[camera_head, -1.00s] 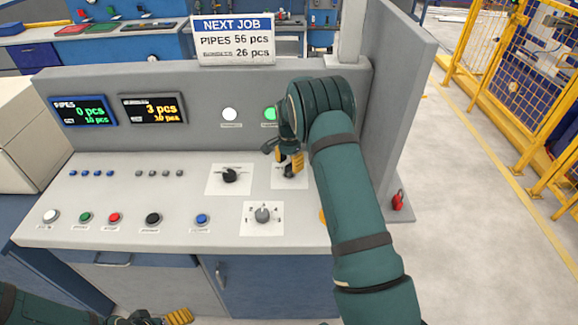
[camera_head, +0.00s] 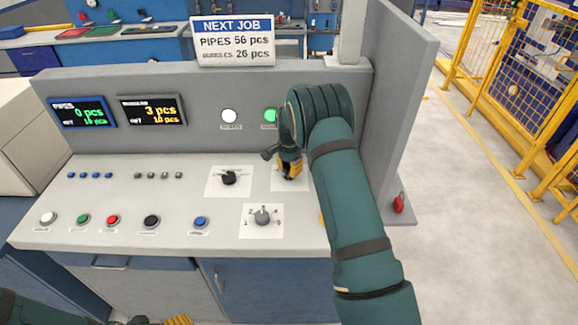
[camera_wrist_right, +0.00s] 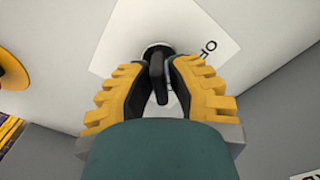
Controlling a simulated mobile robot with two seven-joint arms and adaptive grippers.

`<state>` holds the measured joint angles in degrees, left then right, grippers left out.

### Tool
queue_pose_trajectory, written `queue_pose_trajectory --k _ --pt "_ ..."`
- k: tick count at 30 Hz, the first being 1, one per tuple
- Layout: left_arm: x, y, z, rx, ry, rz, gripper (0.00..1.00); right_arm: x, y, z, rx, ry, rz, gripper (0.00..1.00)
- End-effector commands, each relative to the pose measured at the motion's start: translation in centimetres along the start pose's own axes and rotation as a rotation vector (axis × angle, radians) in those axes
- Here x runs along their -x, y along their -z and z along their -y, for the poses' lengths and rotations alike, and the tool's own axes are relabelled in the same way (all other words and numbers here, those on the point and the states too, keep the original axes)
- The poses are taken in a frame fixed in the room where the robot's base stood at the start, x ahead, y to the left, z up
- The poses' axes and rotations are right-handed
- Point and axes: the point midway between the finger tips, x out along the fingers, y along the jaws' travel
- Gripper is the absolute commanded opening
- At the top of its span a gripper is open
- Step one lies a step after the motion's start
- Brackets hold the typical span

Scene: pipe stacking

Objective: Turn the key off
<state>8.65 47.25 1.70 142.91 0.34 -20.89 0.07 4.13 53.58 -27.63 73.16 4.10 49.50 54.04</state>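The key is a dark, narrow handle (camera_wrist_right: 158,78) on a round switch with a white label plate (camera_wrist_right: 205,30); letters starting "O" show on the plate in the right wrist view. My right gripper (camera_wrist_right: 159,72) has its black, yellow-backed fingers on either side of the handle, close against it, and looks shut on it. In the head view, my right gripper (camera_head: 289,168) reaches down over the plate (camera_head: 304,181) at the panel's right side and hides the key. My left gripper (camera_head: 165,321) is cut off at the bottom edge.
A black rotary knob (camera_head: 229,178) sits just left of the key plate, and a grey numbered dial (camera_head: 262,216) sits in front. Several push buttons line the panel front. A grey side wall (camera_head: 385,110) stands close right of my right arm. A green lamp (camera_head: 270,115) is behind.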

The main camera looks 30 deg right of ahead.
Motion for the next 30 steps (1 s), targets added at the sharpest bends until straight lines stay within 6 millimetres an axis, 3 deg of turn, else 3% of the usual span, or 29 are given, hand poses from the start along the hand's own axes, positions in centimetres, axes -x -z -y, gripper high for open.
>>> queue_pose_trajectory --k 11,21,30 --pt "-0.02 0.00 0.01 0.000 0.000 0.000 0.80 -0.05 -0.01 -0.02 0.004 -0.001 0.000 0.00" --pt "-0.79 -0.11 0.31 0.000 0.000 0.000 0.80 -0.17 0.00 -0.05 0.291 -0.001 0.001 0.00" --pt "-0.78 -0.11 0.30 0.000 0.000 0.000 0.80 -0.13 -0.04 -0.06 0.311 -0.002 0.002 0.00"
